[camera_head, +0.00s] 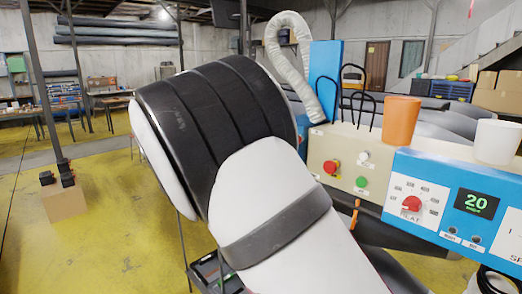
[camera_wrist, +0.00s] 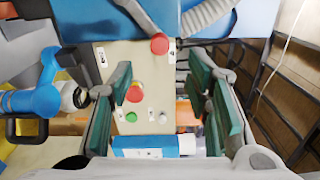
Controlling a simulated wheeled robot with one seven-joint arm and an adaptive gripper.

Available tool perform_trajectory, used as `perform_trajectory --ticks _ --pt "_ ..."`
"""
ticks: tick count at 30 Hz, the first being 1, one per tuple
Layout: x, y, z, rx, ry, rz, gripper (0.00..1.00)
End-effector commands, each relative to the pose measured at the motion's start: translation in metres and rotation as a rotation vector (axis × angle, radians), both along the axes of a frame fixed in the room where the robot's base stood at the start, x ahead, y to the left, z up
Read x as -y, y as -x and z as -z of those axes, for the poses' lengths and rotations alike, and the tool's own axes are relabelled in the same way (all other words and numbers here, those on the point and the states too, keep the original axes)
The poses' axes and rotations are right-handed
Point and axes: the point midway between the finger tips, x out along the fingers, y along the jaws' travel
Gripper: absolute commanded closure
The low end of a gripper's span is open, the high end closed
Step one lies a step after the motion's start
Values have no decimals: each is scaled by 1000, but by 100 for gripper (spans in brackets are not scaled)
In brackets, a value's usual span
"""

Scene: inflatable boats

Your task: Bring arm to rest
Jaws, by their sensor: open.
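My gripper (camera_wrist: 165,88) shows in the wrist view with its two green-padded fingers spread apart. Nothing is held between them. Between and beyond the fingers is a beige control box (camera_wrist: 155,75) with red, green and white buttons. In the head view my white and black arm links fill the middle, and my gripper is out of sight. The same beige box (camera_head: 335,150) stands right of my arm there, partly hidden behind it.
A blue control unit (camera_head: 440,190) reading 20 stands at the right, with an orange cup (camera_head: 400,120) and a white cup (camera_head: 497,141) near it. A pale hose (camera_head: 285,50) rises behind. A cardboard box (camera_head: 64,203) stands left on open yellow floor.

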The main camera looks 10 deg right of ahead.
Motion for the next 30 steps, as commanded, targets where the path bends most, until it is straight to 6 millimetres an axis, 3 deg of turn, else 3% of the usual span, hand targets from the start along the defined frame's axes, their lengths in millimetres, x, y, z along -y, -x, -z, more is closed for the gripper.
perform_trajectory --ticks 5,9,15,22,30 --pt "47 23 0 108 -236 98 56" --pt "101 68 6 310 -594 275 56" --pt "146 144 18 674 -1066 598 56" --pt "158 233 24 1150 -1483 1039 56" --pt "137 327 27 1755 -1759 1648 56"
